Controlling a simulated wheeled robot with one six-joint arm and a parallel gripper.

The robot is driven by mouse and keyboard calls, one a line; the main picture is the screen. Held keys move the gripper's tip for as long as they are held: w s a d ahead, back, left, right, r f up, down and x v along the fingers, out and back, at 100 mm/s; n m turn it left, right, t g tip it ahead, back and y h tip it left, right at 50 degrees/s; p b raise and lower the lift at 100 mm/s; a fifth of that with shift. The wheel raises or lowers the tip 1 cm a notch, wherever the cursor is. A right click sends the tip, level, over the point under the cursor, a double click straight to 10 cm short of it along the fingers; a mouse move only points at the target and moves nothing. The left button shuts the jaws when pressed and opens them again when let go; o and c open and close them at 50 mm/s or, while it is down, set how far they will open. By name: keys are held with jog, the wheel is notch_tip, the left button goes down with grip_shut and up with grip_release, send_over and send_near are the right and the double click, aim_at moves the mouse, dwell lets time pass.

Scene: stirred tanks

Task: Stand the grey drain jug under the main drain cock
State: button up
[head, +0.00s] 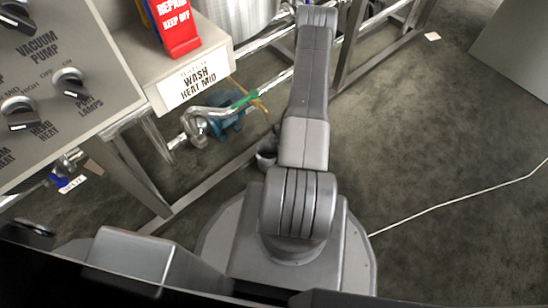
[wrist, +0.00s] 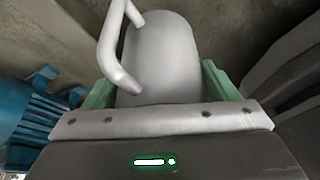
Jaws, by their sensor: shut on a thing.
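In the wrist view, the grey drain jug (wrist: 165,60) is a smooth pale grey cylinder with a looped handle on its left side. My gripper (wrist: 160,88) has green-lined fingers on both sides of the jug and is shut on it. In the head view, a small grey rounded piece (head: 266,157) shows beside my arm, low by the frame; it seems to be part of the jug. My gripper is hidden behind the arm there. A pipe valve with a green and yellow handle (head: 245,100) is up and left of it. I cannot tell whether this is the main drain cock.
A blue pump or motor (head: 229,126) sits under the pipework, and blue ribbed housing (wrist: 40,112) is close left of the gripper. A metal frame rail (head: 215,178) runs along the floor. A white cable (head: 440,208) crosses the clear floor at right.

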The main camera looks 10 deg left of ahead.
jog(key=shift+f+b, duration=0.5)
jog(key=shift+f, duration=1)
jog(key=shift+f, duration=0.1)
jog(key=shift+f, duration=0.15)
jog(key=o, duration=1)
jog(key=shift+r, duration=0.35)
jog(key=p+v, duration=0.5)
jog(key=v, duration=0.6)
jog(key=shift+w+d+r, duration=0.1)
jog(key=shift+d+r, duration=0.1)
jog(key=shift+r, duration=0.15)
